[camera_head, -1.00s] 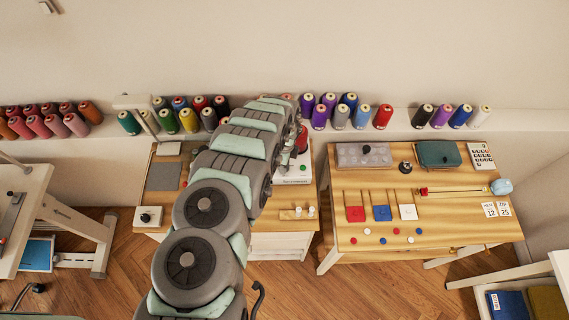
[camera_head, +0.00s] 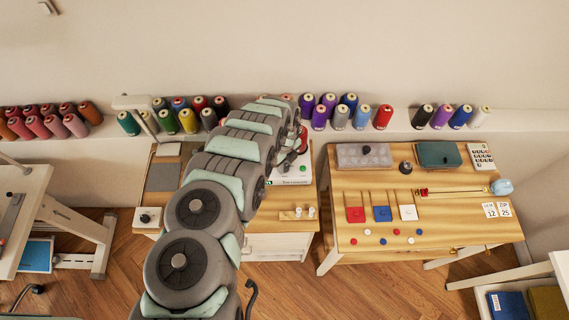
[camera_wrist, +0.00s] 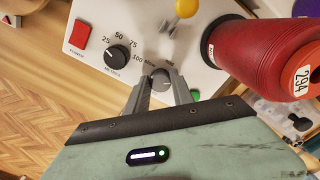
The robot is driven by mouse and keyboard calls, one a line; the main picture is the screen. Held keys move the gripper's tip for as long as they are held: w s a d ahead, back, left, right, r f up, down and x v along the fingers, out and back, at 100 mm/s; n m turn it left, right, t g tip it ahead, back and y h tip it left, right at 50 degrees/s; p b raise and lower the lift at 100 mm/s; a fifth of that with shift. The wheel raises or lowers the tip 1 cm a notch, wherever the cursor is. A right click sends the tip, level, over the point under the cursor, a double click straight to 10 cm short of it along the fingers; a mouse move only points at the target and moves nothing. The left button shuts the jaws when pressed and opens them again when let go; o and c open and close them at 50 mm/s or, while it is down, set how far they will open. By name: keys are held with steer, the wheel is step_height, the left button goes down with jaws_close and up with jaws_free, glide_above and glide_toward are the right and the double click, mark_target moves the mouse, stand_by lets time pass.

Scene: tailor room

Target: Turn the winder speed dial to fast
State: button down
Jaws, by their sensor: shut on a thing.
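The winder is a white machine on the middle bench, and its front edge (camera_head: 294,182) shows beside my arm in the head view. In the wrist view its white panel (camera_wrist: 140,28) carries a black numbered metres dial (camera_wrist: 117,55). My gripper (camera_wrist: 160,88) is shut on the grey dial, with one finger on each side.
Close to my gripper are a red power switch (camera_wrist: 80,34), a yellow-knobbed lever (camera_wrist: 186,8), a green button (camera_wrist: 195,95) and a large red thread cone (camera_wrist: 262,58). A second wooden table (camera_head: 450,235) with small items stands to the right.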

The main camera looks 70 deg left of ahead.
steer(key=c, duration=1.1)
jaws_free()
step_height(320, 180, up, 11)
steer(key=shift+b, duration=0.45)
